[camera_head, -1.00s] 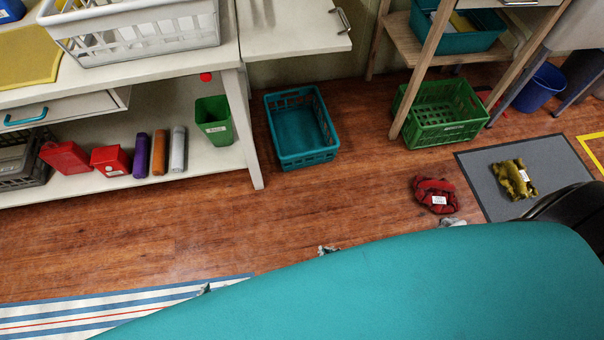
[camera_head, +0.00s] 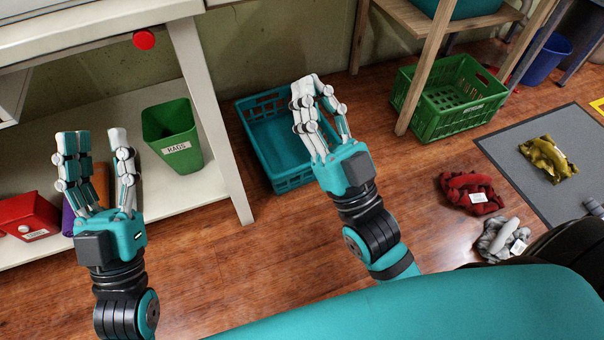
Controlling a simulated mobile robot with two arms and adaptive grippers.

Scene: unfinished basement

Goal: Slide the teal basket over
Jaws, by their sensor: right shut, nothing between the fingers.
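The teal basket (camera_head: 262,150) is an empty open crate with slotted walls. It stands on the wood floor in the head view, between the white workbench's leg and the green crate. My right gripper (camera_head: 310,84) is shut and empty. It is in front of the basket's right side in the picture and hides part of it; I cannot tell whether it touches. My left gripper (camera_head: 95,135) is open and empty, well left of the basket, in front of the bench's lower shelf.
A green RAGS bin (camera_head: 170,135) and a red container (camera_head: 28,215) stand on the lower shelf. A bench leg (camera_head: 212,110) rises just left of the basket. A green crate (camera_head: 450,112) sits right, by a wooden rack leg (camera_head: 424,70). Red (camera_head: 468,190) and grey cloths (camera_head: 500,238) lie right.

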